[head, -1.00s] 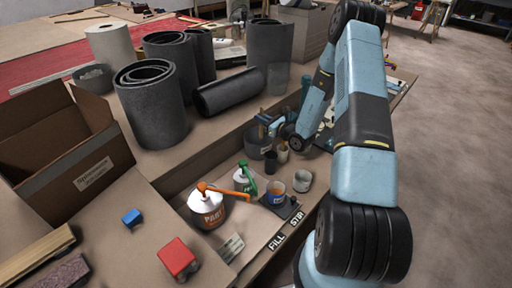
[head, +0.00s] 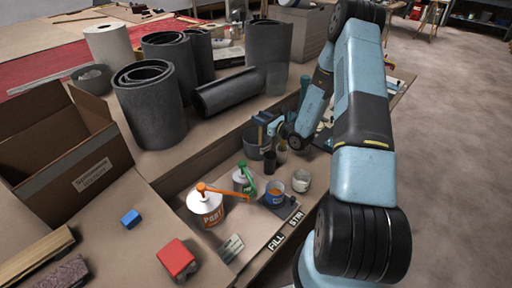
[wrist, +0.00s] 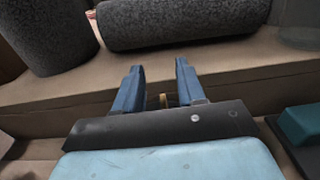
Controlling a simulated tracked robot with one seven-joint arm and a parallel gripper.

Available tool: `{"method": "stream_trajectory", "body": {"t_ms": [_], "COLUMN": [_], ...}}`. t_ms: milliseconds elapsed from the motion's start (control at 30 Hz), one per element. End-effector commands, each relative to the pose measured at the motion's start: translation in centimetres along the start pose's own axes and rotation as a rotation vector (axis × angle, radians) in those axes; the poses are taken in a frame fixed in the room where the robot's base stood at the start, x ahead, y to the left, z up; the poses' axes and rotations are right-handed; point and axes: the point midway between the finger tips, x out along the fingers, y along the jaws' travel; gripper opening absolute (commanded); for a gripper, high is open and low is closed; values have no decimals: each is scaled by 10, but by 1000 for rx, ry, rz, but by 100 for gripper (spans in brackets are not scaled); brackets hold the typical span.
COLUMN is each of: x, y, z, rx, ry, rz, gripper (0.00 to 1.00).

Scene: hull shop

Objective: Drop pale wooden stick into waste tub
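My gripper (head: 267,125) is above a dark grey tub (head: 257,146) on the lower bench, which I take to be the waste tub. In the wrist view my gripper (wrist: 160,85) has its two blue fingers apart, with a clear gap between the tips. A small pale yellowish sliver (wrist: 163,100) shows low between the fingers, near the palm. It may be the wooden stick, but too little shows to tell whether it is touched or lies beyond. No stick can be made out in the head view. The tub's inside is hidden.
Dark rolls, including a lying one (head: 227,92), are on the raised shelf behind. A cardboard box (head: 75,160) stands left.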

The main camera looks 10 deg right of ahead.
Motion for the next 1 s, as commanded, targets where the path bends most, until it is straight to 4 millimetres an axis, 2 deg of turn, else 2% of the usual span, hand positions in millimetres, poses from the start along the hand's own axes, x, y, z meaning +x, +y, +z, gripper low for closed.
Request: {"method": "stream_trajectory", "body": {"t_ms": [167,633,1000], "x": [-1,-43,-96], "y": [0,30,66], "z": [23,84,111], "rx": [-2,-1,1], "ry": [0,0,2], "rz": [-1,0,-1], "gripper": [39,39,39]}}
